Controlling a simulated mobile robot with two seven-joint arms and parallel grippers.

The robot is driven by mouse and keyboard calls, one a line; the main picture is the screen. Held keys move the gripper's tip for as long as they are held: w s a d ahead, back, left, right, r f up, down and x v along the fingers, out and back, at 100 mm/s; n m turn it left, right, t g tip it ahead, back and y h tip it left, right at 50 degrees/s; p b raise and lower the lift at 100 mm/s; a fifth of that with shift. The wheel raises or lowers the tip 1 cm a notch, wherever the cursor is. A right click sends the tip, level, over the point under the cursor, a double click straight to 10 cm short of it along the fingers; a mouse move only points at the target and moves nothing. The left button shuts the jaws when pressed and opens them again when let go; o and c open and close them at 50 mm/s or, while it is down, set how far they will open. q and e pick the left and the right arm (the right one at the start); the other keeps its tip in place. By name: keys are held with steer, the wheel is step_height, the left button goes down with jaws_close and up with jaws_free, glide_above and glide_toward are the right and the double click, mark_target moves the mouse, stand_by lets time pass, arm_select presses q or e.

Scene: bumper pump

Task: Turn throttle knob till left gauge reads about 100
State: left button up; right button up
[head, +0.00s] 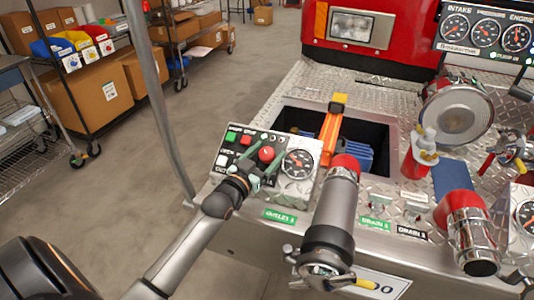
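The red round knob (267,154) sits on a small tilted control panel (229,147) at the pump deck's left corner. My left gripper (268,160) is at this panel, with its greenish fingers apart on either side of the knob. I cannot tell whether they touch it. A round gauge (299,164) with a dark face is right of the knob; its reading is too small to make out. At the top right are an intake gauge (455,28), a middle gauge (485,33) and an engine gauge (516,38). My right gripper is not in view.
A chrome outlet pipe (333,211) stands close right of the panel. Behind is an open well (376,134) with an orange bar (330,133) across it. A grey upright pole (157,105) stands left. Shelves with boxes (75,95) stand beyond clear floor.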

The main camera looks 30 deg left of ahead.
arm_select(q)
jaws_close()
stand_by(0.4)
steer(key=shift+r+m+h, duration=0.1)
steer(key=shift+m+h, duration=0.2)
steer(key=shift+m, duration=0.1)
steer(key=shift+m+h, duration=0.8)
steer(key=shift+d+r+m+g+h, duration=0.15)
steer(key=shift+m+g+h, duration=0.55)
steer(key=shift+m+h, duration=1.2)
steer(key=shift+o, duration=0.7)
jaws_free()
steer(key=shift+f, duration=0.2)
